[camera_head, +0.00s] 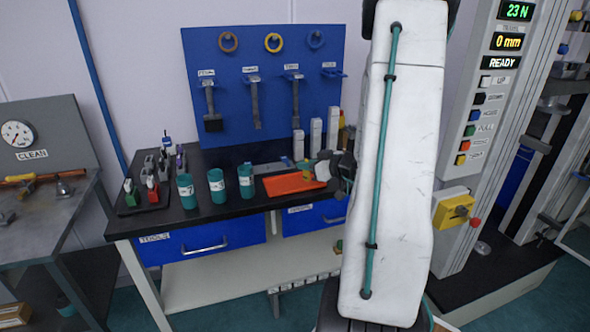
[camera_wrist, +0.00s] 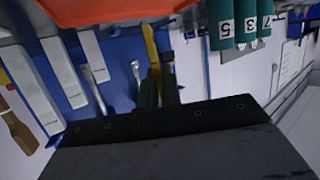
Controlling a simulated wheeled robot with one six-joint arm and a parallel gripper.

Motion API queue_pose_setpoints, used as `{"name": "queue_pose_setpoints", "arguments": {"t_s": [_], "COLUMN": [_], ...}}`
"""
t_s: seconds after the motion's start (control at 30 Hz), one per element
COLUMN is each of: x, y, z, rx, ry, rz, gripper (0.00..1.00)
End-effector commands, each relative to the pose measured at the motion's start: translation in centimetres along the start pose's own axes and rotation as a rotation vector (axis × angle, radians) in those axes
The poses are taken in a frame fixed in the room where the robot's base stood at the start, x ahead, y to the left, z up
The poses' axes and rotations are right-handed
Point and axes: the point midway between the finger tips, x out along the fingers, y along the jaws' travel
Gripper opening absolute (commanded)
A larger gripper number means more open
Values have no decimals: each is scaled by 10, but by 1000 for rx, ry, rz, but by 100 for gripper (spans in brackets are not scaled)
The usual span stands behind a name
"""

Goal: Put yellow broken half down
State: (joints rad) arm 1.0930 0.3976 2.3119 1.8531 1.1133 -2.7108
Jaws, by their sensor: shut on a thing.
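My gripper (camera_wrist: 158,80) is shut on the yellow broken half (camera_wrist: 150,42), a narrow strip that sticks out past the fingertips in the wrist view. In the head view my gripper (camera_head: 318,166) is over the right end of the orange tray (camera_head: 286,184), with a small yellow bit of the half (camera_head: 308,174) showing there. The orange tray also spans the top of the wrist view (camera_wrist: 105,12). I cannot tell whether the half touches the tray. My white arm hides the bench to the right.
Several teal numbered cups (camera_head: 217,186) stand left of the tray on the black bench. White upright blocks (camera_head: 315,137) stand behind it. A blue tool board (camera_head: 262,85) hangs at the back. The testing machine (camera_head: 484,130) is at the right.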

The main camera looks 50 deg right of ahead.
Motion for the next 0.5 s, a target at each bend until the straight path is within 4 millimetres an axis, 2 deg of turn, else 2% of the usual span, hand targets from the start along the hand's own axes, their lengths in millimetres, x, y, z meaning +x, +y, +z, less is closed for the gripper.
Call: {"name": "queue_pose_setpoints", "arguments": {"t_s": [0.03, 0.2, 0.37, 0.5], "x": [15, 48, 60, 64], "y": [2, 12, 17, 18], "z": [-2, -10, -12, -2], "rx": [-1, -1, 1, 5], "ry": [0, 0, 0, -2], "rz": [-5, -2, 1, 2], "gripper": [0, 0, 0, 0]}}
